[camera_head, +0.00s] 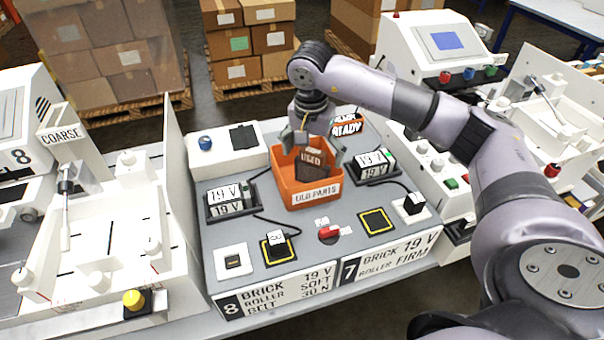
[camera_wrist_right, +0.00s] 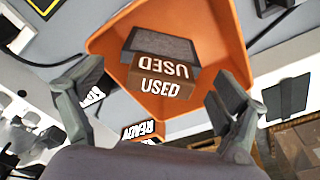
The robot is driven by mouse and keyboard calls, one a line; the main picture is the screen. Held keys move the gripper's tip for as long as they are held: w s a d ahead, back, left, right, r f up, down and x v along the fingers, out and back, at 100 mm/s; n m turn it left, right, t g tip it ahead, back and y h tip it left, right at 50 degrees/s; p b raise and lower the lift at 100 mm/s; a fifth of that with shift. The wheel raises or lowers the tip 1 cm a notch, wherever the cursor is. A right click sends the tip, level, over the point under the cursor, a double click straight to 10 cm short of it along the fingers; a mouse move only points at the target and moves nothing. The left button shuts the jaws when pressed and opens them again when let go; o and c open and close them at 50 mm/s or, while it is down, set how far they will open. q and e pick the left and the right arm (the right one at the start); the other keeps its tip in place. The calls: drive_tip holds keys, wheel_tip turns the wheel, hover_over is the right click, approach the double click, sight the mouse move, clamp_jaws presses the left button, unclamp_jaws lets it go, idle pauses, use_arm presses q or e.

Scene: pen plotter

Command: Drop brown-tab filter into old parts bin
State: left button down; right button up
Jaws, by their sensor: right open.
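The old parts bin is an orange box (camera_head: 294,193) labelled "OLD PARTS", standing on the grey bench top; its wall also shows in the right wrist view (camera_wrist_right: 222,50). A brown-fronted filter marked "USED" (camera_head: 311,165) lies inside it; in the right wrist view its brown face (camera_wrist_right: 160,86) and grey body (camera_wrist_right: 162,46) show. My right gripper (camera_head: 312,155) is over the bin with its fingers spread wide; in the right wrist view the fingers (camera_wrist_right: 155,115) stand apart on both sides of the filter, not touching it. My left gripper is not in view.
Chargers marked "19 V" stand left (camera_head: 232,197) and right (camera_head: 374,166) of the bin. A red switch (camera_head: 329,232) and yellow-edged pads (camera_head: 377,221) lie in front. White machines (camera_head: 110,230) flank the bench.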

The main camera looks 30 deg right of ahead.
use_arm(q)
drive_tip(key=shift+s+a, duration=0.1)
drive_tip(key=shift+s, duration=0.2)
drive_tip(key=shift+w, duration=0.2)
use_arm(e)
wheel_tip(320, 180, up, 12)
drive_tip(key=a, duration=0.1)
drive_tip(key=shift+s, duration=0.4)
drive_tip(key=shift+a+f, duration=0.1)
